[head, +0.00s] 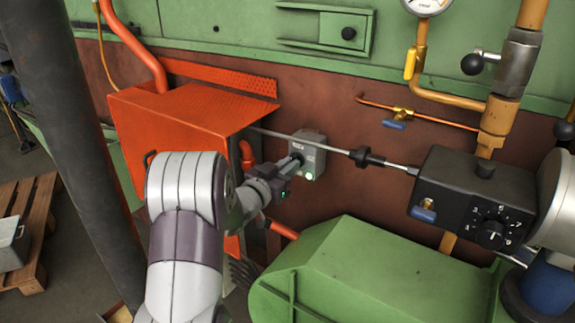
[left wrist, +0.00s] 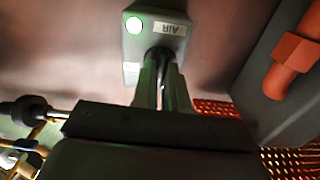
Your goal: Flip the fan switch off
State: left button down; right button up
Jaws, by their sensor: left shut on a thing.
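A small grey-green switch box (head: 313,141) is mounted on the brown wall right of the orange hood. A lit green lamp (head: 309,176) is at its lower part. The box (left wrist: 147,50) fills the top middle of the left wrist view, with an upside-down label reading AIR (left wrist: 167,28) and the bright lamp (left wrist: 134,25). My left gripper (head: 296,161) reaches the front of the box from the lower left. Its fingers (left wrist: 164,75) are shut on the dark switch knob, mostly hidden between the tips. The knob's position cannot be read. My right gripper is not in view.
A thin metal rod (head: 325,147) runs just past the box to a black control unit (head: 465,195) with a dial. The orange hood (head: 170,115) is close on the left. A green housing (head: 350,265) lies below. Copper pipes (head: 450,97) and valves stand at right.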

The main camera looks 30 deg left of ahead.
pick_arm(q)
jog(key=shift+n, duration=0.3)
jog(key=c, duration=1.2)
grip_release()
jog(key=shift+o, duration=0.2)
jog(key=s+a+b, duration=0.1)
jog(key=s+b, duration=0.1)
jog(key=s, duration=1)
jog(key=shift+s, duration=0.3)
jog(key=shift+f, duration=0.15)
